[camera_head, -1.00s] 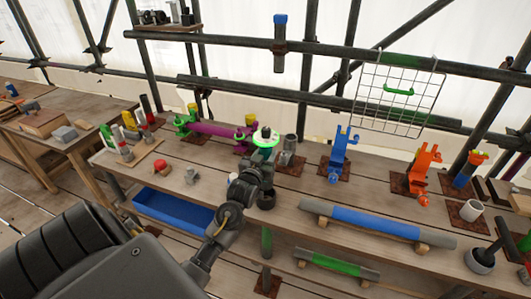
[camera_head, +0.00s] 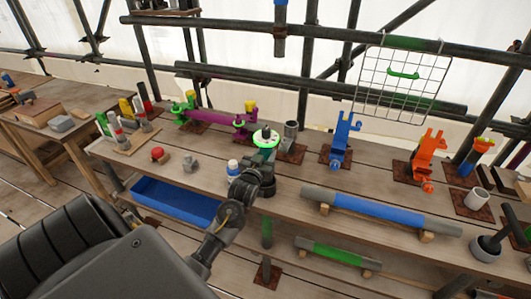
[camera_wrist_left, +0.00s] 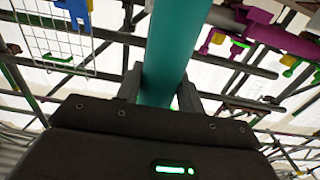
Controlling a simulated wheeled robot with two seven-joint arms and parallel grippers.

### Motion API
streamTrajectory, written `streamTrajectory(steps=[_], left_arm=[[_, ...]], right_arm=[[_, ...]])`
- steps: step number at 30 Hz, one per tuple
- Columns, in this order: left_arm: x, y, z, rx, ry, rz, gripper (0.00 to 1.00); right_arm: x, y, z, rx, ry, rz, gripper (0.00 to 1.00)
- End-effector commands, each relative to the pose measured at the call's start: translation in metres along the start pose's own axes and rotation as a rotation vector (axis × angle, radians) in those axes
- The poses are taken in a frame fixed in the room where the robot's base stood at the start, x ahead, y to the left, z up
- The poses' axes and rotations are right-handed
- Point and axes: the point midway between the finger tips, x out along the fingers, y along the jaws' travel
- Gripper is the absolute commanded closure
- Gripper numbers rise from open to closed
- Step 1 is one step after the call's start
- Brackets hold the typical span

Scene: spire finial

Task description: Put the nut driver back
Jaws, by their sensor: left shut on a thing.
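My left gripper (camera_head: 263,165) is over the long bench, left of its middle. Its fingers are mostly hidden by my wrist in the head view. In the left wrist view the gripper (camera_wrist_left: 160,98) is shut on a long teal shaft or handle (camera_wrist_left: 175,50), which appears to be the nut driver. The held piece runs out of the top of that picture and its far end is not visible. I cannot make it out in the head view. My right gripper is not in view.
A board (camera_head: 130,136) of colored tools stands at the bench's left. A blue tray (camera_head: 175,202) is at the front. A blue coupler (camera_head: 341,140), an orange coupler (camera_head: 428,157) and a blue-grey tube (camera_head: 380,210) are to the right.

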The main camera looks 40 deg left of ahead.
Motion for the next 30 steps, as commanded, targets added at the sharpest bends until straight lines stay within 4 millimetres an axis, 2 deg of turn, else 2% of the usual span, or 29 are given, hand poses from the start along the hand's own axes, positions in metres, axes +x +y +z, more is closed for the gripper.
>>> streamTrajectory(steps=[15,30], left_arm=[[0.0,0.0,0.029,-0.001,0.006,0.0,0.92],[0.0,0.0,0.033,-0.001,0.007,0.0,0.92]], right_arm=[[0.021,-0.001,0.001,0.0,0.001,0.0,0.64],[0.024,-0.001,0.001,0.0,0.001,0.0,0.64]])
